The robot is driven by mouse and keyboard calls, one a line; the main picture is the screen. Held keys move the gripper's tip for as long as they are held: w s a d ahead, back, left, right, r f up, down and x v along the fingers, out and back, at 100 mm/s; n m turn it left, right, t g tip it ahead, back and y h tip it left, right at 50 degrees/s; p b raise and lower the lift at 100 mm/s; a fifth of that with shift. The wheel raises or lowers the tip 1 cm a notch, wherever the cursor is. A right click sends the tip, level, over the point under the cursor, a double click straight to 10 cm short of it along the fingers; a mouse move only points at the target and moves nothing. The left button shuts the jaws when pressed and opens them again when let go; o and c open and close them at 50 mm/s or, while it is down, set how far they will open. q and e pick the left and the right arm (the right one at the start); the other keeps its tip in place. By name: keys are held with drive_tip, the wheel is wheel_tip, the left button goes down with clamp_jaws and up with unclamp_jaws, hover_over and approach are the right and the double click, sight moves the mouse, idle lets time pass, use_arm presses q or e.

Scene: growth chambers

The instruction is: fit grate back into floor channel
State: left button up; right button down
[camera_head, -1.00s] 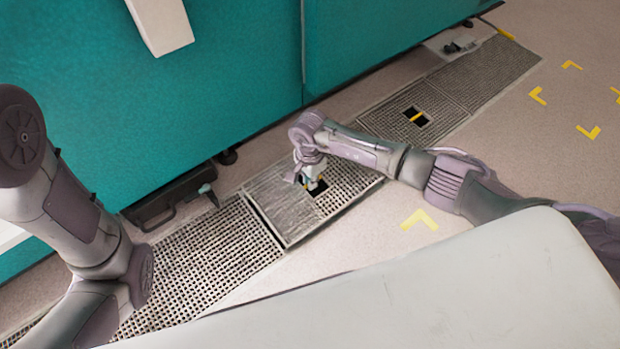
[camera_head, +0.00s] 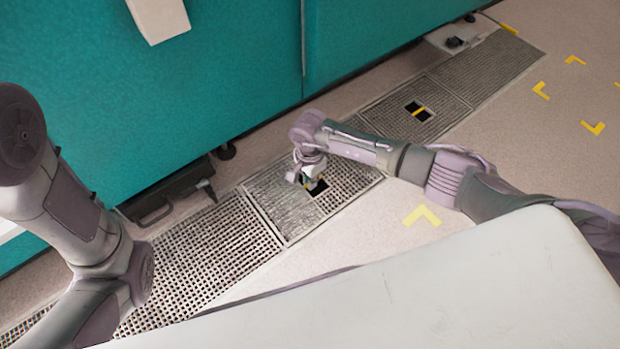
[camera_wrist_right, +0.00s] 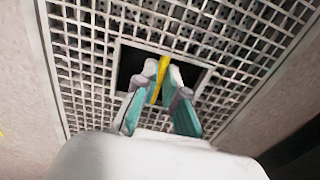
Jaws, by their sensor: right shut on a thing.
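The grate (camera_head: 276,204) is a grey metal panel with a square opening, lying in the line of the floor channel between neighbouring grates. In the right wrist view the grate (camera_wrist_right: 88,62) has a yellow bar (camera_wrist_right: 160,72) across its dark opening. My right gripper (camera_head: 311,184) is over that opening; in the wrist view its fingers (camera_wrist_right: 162,84) are shut on the yellow bar from both sides. The grate looks level and close against the left neighbouring grate (camera_head: 205,258); I cannot tell whether it is fully flush. My left arm shows at the left, its gripper out of view.
Another grate (camera_head: 443,119) with a yellow-barred opening lies beyond, to the upper right. Teal chamber walls (camera_head: 230,70) stand behind the channel, with a dark bracket-like part (camera_head: 165,200) low at their base. Yellow corner marks (camera_head: 421,215) lie on open floor to the right.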

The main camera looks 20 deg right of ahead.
drive_tip(key=shift+r, duration=0.1)
drive_tip(key=c, duration=1.3)
unclamp_jaws()
drive_tip(key=shift+o, duration=0.6)
